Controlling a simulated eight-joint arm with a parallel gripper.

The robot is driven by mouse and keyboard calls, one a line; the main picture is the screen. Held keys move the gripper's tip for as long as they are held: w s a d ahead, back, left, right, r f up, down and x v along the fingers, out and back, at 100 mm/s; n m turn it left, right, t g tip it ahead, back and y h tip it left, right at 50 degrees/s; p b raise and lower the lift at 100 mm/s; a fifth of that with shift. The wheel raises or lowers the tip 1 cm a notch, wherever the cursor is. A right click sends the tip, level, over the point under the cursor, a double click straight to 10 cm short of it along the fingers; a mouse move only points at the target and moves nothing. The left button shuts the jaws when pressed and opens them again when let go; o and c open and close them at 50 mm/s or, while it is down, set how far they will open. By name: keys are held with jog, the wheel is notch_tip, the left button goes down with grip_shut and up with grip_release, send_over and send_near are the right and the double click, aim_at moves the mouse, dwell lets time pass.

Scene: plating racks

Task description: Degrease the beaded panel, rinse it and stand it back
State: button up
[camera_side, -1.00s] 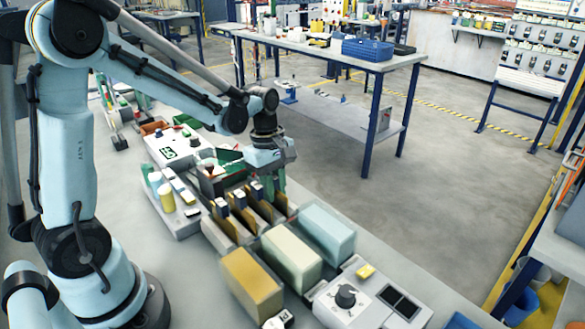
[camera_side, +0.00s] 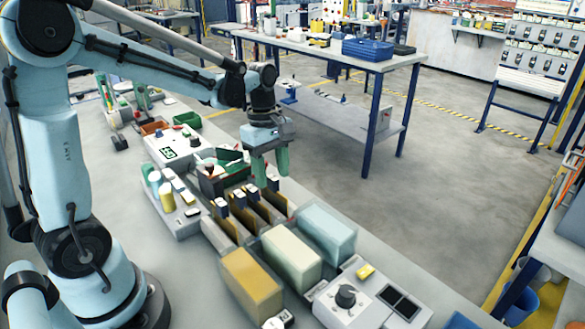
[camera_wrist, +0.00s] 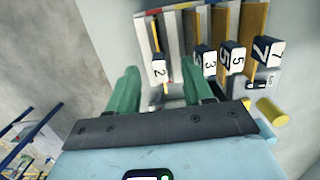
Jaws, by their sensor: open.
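A rack (camera_side: 216,238) holds several upright brown panels (camera_side: 228,225) with numbered tags. In the wrist view the tags read 2, 3, 5 and 7. Which panel is beaded I cannot tell. My gripper (camera_side: 271,177) is open, with green fingers pointing down at the rack's far end. In the wrist view the gripper (camera_wrist: 159,69) has one finger on each side of tag 2 (camera_wrist: 158,72), seemingly above it and apart. The panel under tag 2 shows only as a thin yellowish edge. Three block-shaped tanks, yellow (camera_side: 252,283), cream (camera_side: 291,258) and pale blue (camera_side: 327,233), stand beside the rack.
A control box with a black dial (camera_side: 345,298) sits at the near end. A tray with yellow and white containers (camera_side: 167,200) and a grey box with a green display (camera_side: 170,150) lie left of and beyond the rack. The bench's right edge is close to my gripper.

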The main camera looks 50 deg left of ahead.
jog(key=r, duration=0.5)
jog(key=a+r, duration=0.1)
jog(key=r, duration=0.1)
jog(key=shift+r, duration=0.3)
jog(key=s+d+f+m+t, duration=0.1)
jog(key=s+d+m+t, duration=0.2)
jog(key=m, duration=0.6)
jog(key=s+d+f+m+t+y, duration=0.1)
jog(key=s+d+f+m+t, duration=0.1)
jog(key=m, duration=0.7)
jog(key=shift+s+d+f+t, duration=0.3)
jog(key=shift+s+d+t, duration=0.35)
jog(key=shift+s+t, duration=0.45)
jog(key=shift+s, duration=0.1)
